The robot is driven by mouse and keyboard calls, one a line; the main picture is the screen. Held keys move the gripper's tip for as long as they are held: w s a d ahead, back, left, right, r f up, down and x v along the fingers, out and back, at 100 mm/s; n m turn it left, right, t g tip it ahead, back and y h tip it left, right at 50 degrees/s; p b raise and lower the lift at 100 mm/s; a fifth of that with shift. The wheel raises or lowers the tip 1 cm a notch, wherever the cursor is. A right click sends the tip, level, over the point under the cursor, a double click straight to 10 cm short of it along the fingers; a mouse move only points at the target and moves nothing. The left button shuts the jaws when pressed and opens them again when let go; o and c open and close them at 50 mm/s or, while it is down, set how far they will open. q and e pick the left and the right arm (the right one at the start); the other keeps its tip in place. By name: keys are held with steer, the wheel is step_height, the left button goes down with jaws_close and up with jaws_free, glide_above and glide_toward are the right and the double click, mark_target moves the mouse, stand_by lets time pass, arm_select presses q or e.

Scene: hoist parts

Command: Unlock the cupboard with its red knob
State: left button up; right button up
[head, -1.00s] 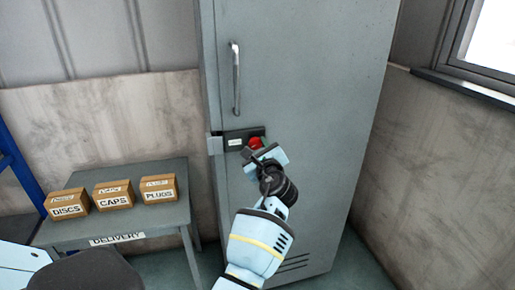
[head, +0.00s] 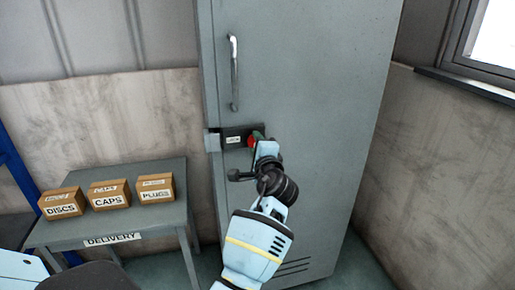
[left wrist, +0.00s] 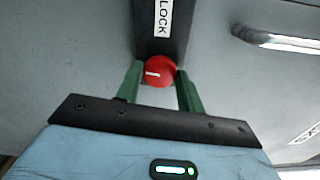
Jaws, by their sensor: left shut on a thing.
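The grey cupboard (head: 305,80) stands upright with its door closed. Its red knob (head: 252,139) sits at the right end of a dark lock plate (head: 232,140), mostly covered by my gripper in the head view. My left gripper (head: 257,142) is shut on the knob. In the left wrist view, green fingers lie on both sides of the red knob (left wrist: 159,72). A short white mark on the knob lies crosswise to the long plate, which bears a "LOCK" label (left wrist: 163,17). My right gripper is not in view.
A vertical metal handle (head: 234,75) is above the lock plate. A grey table (head: 160,222) marked "DELIVERY" stands left of the cupboard, with boxes of discs (head: 62,204), caps (head: 110,195) and plugs (head: 156,188). A window (head: 490,50) is at the right.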

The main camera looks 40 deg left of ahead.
arm_select(q)
steer(key=shift+n+b, duration=0.3)
steer(key=shift+n, duration=0.6)
steer(key=shift+r, duration=0.1)
steer(key=o, duration=1)
steer(key=shift+v, duration=3.9)
